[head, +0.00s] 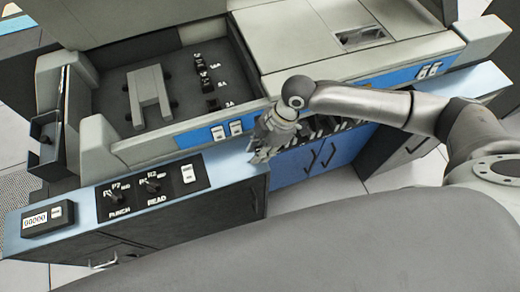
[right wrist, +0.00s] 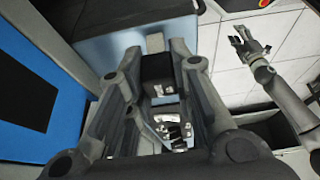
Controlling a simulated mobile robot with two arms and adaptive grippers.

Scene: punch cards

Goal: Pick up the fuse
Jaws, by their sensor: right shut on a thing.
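My right gripper (head: 264,152) is over the front edge of the machine, just right of the knob panel. In the right wrist view its fingers (right wrist: 155,85) are shut on a small black block with pale marking, which looks like a fuse (right wrist: 158,70). The gripper hides this block in the head view. Several black fuse pieces (head: 209,85) stand in a row in the dark recess, beside labels such as 3A. My left gripper (right wrist: 245,40) shows at the upper right of the right wrist view, with its fingers apart and empty.
A grey bracket (head: 148,95) stands in the recess left of the fuse row. A panel with PUNCH and READ knobs (head: 152,186) and a counter box (head: 47,218) lie on the front ledge. Blue cabinet doors (head: 318,158) are below my right arm.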

